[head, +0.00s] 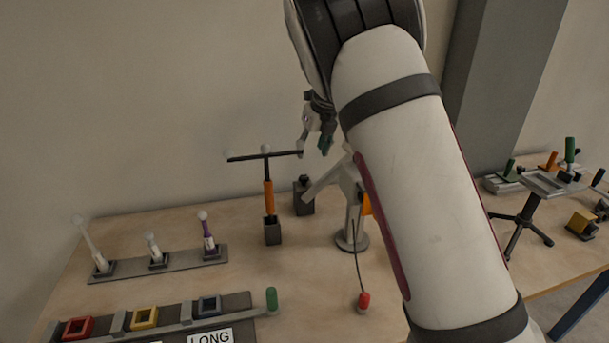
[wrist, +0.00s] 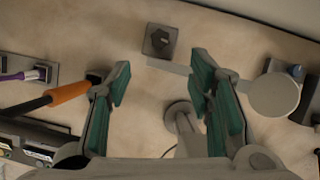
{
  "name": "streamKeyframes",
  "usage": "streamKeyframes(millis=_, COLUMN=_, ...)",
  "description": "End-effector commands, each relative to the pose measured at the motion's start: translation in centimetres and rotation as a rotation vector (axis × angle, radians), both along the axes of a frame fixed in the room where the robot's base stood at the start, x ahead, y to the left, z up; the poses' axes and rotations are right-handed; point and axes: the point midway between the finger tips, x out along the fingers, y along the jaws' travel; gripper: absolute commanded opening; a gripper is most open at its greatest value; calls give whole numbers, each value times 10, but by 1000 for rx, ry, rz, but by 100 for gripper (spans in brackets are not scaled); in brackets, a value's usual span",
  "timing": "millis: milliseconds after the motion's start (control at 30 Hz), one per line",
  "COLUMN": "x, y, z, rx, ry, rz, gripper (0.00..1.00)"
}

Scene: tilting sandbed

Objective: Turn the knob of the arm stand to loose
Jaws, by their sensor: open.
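The grey arm stand (head: 352,215) stands on a round base on the bench, left of my arm in the head view. A pale bar (head: 322,182) slopes down left from its top, and an orange part (head: 366,204) shows at its side, partly hidden by my arm. I cannot tell for certain which part is its knob. The wrist view shows a round base (wrist: 181,110) between my fingers and a pale grey disc (wrist: 275,95) right of the right finger. My gripper (wrist: 160,82) is open and empty above the bench; its tips also show in the head view (head: 320,130).
A dark block with a knob (wrist: 160,41) lies ahead of the fingertips. A T-shaped tool with an orange grip (head: 268,195) stands to the left. A corded red piece (head: 363,300) lies in front. A small black tripod (head: 520,220) stands at right.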

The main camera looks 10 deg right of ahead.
Motion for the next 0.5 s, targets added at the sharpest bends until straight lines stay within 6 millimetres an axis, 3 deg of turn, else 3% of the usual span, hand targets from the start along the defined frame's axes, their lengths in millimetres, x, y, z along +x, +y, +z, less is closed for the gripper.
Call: streamKeyframes(millis=500, x=35, y=7, z=-90, rx=-1, ry=3, rz=0, gripper=48)
